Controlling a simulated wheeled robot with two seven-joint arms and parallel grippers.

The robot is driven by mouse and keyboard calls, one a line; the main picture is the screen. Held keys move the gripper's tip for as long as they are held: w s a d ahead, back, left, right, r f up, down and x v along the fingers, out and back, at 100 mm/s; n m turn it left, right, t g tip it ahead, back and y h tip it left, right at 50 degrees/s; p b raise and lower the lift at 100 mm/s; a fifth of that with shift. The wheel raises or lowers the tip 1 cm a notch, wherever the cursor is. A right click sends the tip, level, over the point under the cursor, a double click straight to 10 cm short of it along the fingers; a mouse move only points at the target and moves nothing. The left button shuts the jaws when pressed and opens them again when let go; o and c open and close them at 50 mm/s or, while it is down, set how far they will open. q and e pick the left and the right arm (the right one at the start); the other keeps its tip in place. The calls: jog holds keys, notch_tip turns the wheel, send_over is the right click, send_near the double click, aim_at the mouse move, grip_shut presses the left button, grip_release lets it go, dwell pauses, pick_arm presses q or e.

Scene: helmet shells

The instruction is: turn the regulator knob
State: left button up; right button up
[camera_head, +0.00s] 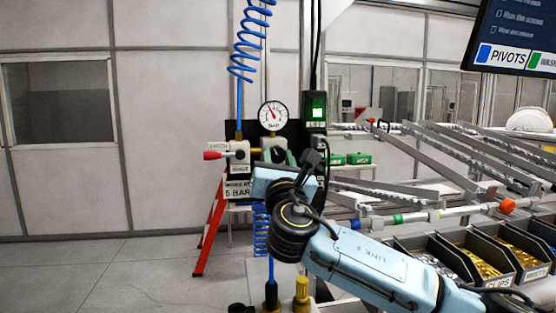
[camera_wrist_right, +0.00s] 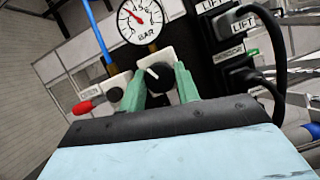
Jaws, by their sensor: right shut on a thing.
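The regulator knob (camera_wrist_right: 160,76) is a dark round knob with a white mark, on a pale block below the gauge. In the wrist view my right gripper (camera_wrist_right: 167,80) has its two green fingers on either side of the knob, shut on it. The gauge (camera_head: 272,115) has a white face marked BAR and a red needle pointing to the upper left; it also shows in the wrist view (camera_wrist_right: 141,20). In the head view my right wrist hides most of the knob. My left gripper is not in view.
A red-handled valve (camera_head: 213,155) sits left of the knob. A black LIFT box (camera_head: 316,110) with cables is to the right. A blue coiled hose (camera_head: 250,40) hangs above. Metal rails (camera_head: 470,150) and parts bins (camera_head: 483,262) fill the right side.

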jog(key=m+h, duration=0.1)
jog(key=m, duration=0.1)
jog(key=m+h+b, duration=0.1)
jog(key=m, duration=0.2)
jog(key=shift+a+h, duration=0.1)
jog(key=shift+h, duration=0.3)
jog(key=m+h, duration=0.1)
jog(key=m, duration=0.1)
jog(key=shift+m+g, duration=0.4)
jog(key=m+g+h, duration=0.1)
jog(key=m, duration=0.2)
jog(key=shift+r+h, duration=0.1)
jog(key=shift+h, duration=0.2)
jog(key=m+g+p, duration=0.1)
jog(key=m, duration=0.3)
jog(key=shift+a+r+h, duration=0.1)
jog(key=shift+r+h, duration=0.05)
jog(key=shift+h, duration=0.25)
jog(key=m+g+p, duration=0.2)
jog(key=m+p, duration=0.1)
jog(key=m, duration=0.2)
jog(key=shift+m, duration=0.3)
jog(key=o, duration=1)
